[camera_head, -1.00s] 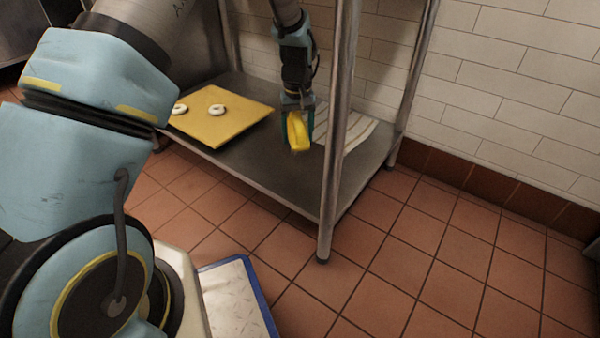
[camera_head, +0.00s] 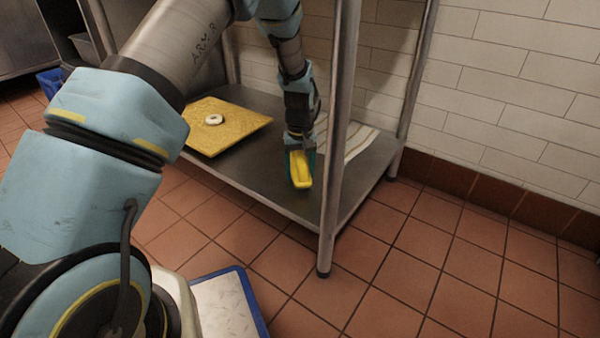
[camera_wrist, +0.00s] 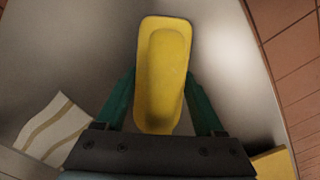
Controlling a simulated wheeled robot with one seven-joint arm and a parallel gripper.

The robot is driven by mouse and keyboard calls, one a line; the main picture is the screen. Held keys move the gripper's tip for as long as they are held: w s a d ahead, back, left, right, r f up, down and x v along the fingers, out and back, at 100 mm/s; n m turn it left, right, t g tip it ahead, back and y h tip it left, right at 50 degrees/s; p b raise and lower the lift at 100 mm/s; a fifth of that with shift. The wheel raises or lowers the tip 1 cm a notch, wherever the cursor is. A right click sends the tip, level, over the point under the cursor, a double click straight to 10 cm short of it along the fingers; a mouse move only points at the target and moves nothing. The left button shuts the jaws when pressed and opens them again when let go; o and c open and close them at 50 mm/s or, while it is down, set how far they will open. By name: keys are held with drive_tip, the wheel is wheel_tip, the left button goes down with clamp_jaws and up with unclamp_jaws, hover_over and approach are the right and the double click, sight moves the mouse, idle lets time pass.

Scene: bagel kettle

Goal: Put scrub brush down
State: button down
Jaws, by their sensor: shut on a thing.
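The yellow scrub brush (camera_head: 301,170) is in my gripper (camera_head: 300,158), over the lower steel shelf (camera_head: 262,172) near its front edge. In the wrist view the brush (camera_wrist: 163,70) sits lengthwise between the two green fingers of my gripper (camera_wrist: 161,98), which are shut on its sides. The brush is low over the shelf (camera_wrist: 235,70); I cannot tell whether it touches the surface. Its underside is hidden.
A yellow board (camera_head: 232,133) with a white ring-shaped bagel (camera_head: 213,119) lies on the shelf to the left. A striped cloth (camera_head: 357,139) lies behind the steel post (camera_head: 338,150). A blue-rimmed tray (camera_head: 243,283) is on the lower left. Bare shelf surrounds the brush.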

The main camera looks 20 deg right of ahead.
sight(300, 155)
drive_tip(key=shift+f, duration=0.1)
unclamp_jaws()
wheel_tip(300, 155, up, 8)
drive_tip(key=p, duration=0.4)
drive_tip(key=shift+f, duration=0.1)
drive_tip(key=a+r+n, duration=0.1)
drive_tip(key=a+r, duration=0.5)
drive_tip(key=a, duration=0.5)
drive_tip(key=a+r, duration=0.5)
drive_tip(key=a, duration=0.6)
drive_tip(key=s+a+r, duration=0.2)
drive_tip(key=s+a, duration=0.3)
drive_tip(key=a, duration=0.2)
drive_tip(key=s+a+r+n+t, duration=0.1)
drive_tip(key=s+a+r, duration=0.1)
drive_tip(key=s+a, duration=0.2)
drive_tip(key=a, duration=0.3)
drive_tip(key=shift+s+a+t, duration=0.15)
drive_tip(key=shift+s+t, duration=0.15)
drive_tip(key=shift+s, duration=0.05)
